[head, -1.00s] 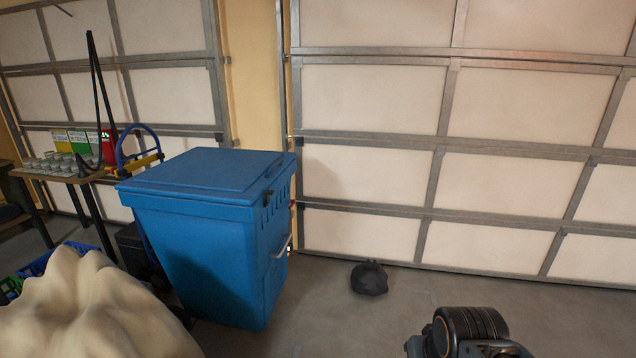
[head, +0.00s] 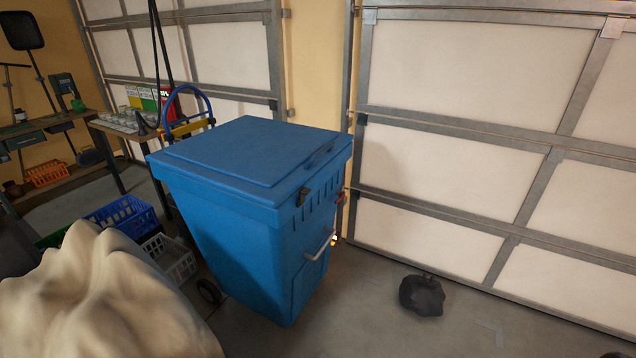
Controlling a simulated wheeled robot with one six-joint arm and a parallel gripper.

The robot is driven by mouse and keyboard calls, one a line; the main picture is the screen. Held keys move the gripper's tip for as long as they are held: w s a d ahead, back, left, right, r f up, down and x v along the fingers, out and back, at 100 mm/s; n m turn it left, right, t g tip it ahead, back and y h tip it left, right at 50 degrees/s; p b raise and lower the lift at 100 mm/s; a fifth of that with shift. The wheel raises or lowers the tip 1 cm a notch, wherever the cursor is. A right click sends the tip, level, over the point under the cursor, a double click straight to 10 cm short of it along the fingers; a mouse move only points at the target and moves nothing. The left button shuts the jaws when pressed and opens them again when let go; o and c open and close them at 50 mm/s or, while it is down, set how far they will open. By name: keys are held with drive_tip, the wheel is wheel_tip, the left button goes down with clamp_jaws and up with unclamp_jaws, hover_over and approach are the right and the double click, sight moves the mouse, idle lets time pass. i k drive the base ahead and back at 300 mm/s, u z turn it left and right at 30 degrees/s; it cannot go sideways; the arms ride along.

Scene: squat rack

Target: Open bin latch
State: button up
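A large blue bin (head: 238,250) with a closed, flat lid (head: 245,150) stands left of the middle of the head view. A small dark latch (head: 302,196) sits on the bin's side just under the lid edge, near the front corner. A second small reddish part (head: 341,198) shows farther along the same edge. A pale handle bar (head: 321,246) is lower on that side. My gripper is not in view; only a small dark shape shows at the bottom right edge, too cropped to tell.
A black bag (head: 422,295) lies on the floor right of the bin. A beige draped heap (head: 95,300) fills the lower left. Blue (head: 124,216) and white (head: 170,258) crates stand left of the bin. A garage door (head: 440,180) is behind. The floor in front right is open.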

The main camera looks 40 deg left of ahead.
sight(304, 192)
drive_tip(key=u, duration=0.4)
drive_tip(key=i, duration=0.75)
drive_tip(key=u, duration=1.2)
drive_tip(key=i, duration=0.45)
drive_tip(key=u, duration=0.4)
